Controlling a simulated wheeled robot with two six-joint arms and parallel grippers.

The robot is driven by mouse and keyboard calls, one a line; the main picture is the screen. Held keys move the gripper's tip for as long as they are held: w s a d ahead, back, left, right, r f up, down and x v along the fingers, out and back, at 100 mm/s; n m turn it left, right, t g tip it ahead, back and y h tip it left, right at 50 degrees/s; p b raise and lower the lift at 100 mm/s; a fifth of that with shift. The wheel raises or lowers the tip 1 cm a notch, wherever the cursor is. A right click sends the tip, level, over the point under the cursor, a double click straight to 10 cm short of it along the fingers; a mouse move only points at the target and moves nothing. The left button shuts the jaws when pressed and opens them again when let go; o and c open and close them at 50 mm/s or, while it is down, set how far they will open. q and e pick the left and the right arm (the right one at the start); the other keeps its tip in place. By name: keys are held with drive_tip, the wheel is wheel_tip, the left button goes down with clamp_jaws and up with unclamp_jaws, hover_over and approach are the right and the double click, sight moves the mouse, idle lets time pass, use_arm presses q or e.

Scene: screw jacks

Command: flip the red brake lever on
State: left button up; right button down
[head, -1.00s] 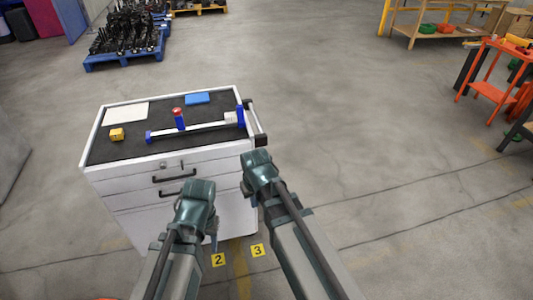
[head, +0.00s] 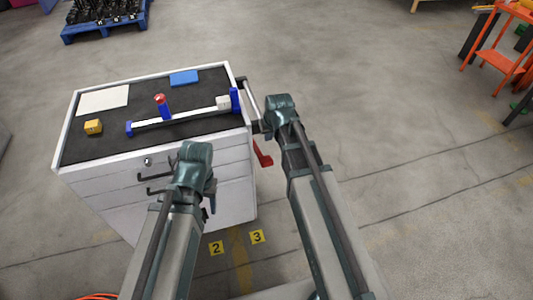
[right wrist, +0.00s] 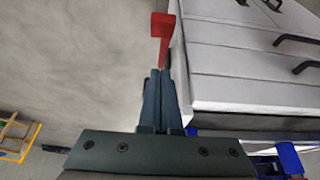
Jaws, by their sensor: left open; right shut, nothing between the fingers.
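The red brake lever (head: 263,156) hangs at the right side of the white cabinet (head: 205,200) in the head view, low beside my right wrist. In the right wrist view the red lever (right wrist: 162,28) shows just beyond the fingertips, in line with them; I cannot tell whether they touch. My right gripper (right wrist: 160,74) is shut and empty, beside the cabinet; its fingers are mostly hidden in the head view. My left gripper (head: 208,205) is open in front of the cabinet's drawers, apart from the lever.
On the cabinet's dark top lie a yellow block (head: 93,126), a white sheet (head: 102,99), a blue box (head: 184,77) and a blue-and-white fixture (head: 180,117) with a red-topped post. An orange stand (head: 500,60) is at far right. The floor right of my right arm is clear.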

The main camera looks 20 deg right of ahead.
drive_tip(key=shift+f, duration=0.15)
drive_tip(key=b, duration=1)
hover_over(266, 158)
wheel_tip(266, 158, down, 10)
drive_tip(key=shift+w+a+r, duration=0.1)
drive_tip(key=shift+w+r, duration=0.05)
drive_tip(key=shift+r, duration=0.05)
drive_tip(key=shift+s+f+b, duration=0.3)
drive_tip(key=shift+f+b, duration=0.2)
drive_tip(key=shift+s+f+b, duration=0.25)
drive_tip(key=shift+f+b, duration=0.25)
drive_tip(key=shift+s+f+b, duration=0.3)
drive_tip(key=shift+f+b, duration=0.2)
drive_tip(key=shift+f, duration=0.05)
